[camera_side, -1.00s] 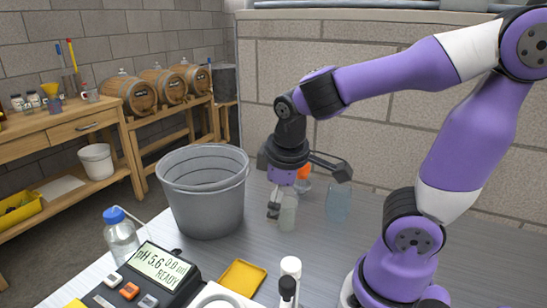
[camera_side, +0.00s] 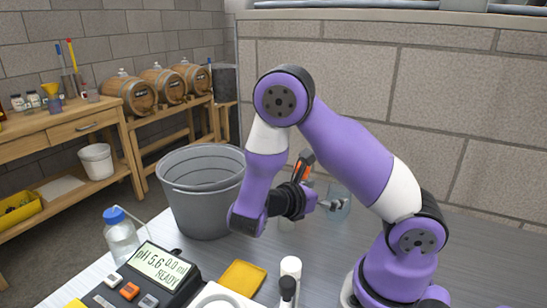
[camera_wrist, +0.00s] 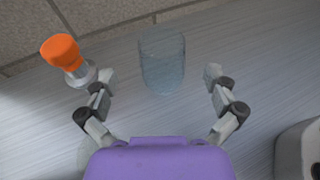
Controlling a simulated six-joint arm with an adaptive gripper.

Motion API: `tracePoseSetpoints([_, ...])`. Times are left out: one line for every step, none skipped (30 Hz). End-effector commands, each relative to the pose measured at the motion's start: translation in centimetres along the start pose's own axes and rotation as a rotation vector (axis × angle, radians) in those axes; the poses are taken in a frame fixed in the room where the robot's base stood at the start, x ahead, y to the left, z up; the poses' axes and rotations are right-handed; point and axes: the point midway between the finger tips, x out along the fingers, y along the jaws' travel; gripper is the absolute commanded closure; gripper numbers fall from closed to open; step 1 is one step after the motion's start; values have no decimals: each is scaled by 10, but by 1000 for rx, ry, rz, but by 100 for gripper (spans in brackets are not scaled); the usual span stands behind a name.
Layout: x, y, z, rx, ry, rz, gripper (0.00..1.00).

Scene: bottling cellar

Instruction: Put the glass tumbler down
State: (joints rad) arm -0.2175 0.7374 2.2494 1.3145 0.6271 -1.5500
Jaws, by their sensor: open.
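The glass tumbler (camera_wrist: 162,62), clear and bluish, stands upright on the grey bench in the wrist view. In the side view the tumbler (camera_side: 340,200) is partly hidden behind my gripper. My gripper (camera_wrist: 156,76) is open, with one finger to each side of the tumbler's near end and visible gaps between. In the side view my gripper (camera_side: 335,204) points right, toward the tumbler, and my arm covers part of it. I see nothing held between the fingers.
A pale glass (camera_side: 286,226) is mostly hidden under my arm. A grey bucket (camera_side: 205,205), a pH meter (camera_side: 160,268) and a blue-capped bottle (camera_side: 121,238) stand left. A block wall rises behind.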

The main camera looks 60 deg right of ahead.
Motion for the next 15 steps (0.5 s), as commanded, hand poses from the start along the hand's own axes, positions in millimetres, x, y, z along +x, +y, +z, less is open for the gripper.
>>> tracePoseSetpoints([4, -1, 0, 0, 0, -2, 0])
tracePoseSetpoints([6, -1, 0, 1, 0, -2, 0])
tracePoseSetpoints([10, -1, 0, 2, 0, -2, 0])
tracePoseSetpoints([14, -1, 0, 1, 0, -4, 0])
tracePoseSetpoints([18, -2, 0, 0, 0, -4, 0])
tracePoseSetpoints([25, -3, 0, -1, 1, -6, 0])
tracePoseSetpoints([30, -3, 1, 1, 0, -6, 0])
tracePoseSetpoints([35, -4, 1, 1, 0, -6, 0])
tracePoseSetpoints([42, -4, 1, 1, 0, -7, 0])
tracePoseSetpoints([46, -4, 1, 1, 1, -7, 0])
tracePoseSetpoints([50, -3, 0, 1, 1, -5, 0])
tracePoseSetpoints([54, -3, 0, 1, 1, -5, 0])
tracePoseSetpoints([56, -3, 0, 1, 2, -3, 0])
tracePoseSetpoints([57, -3, 0, 1, 2, -2, 0])
tracePoseSetpoints([58, -3, 0, 1, 2, -2, 0])
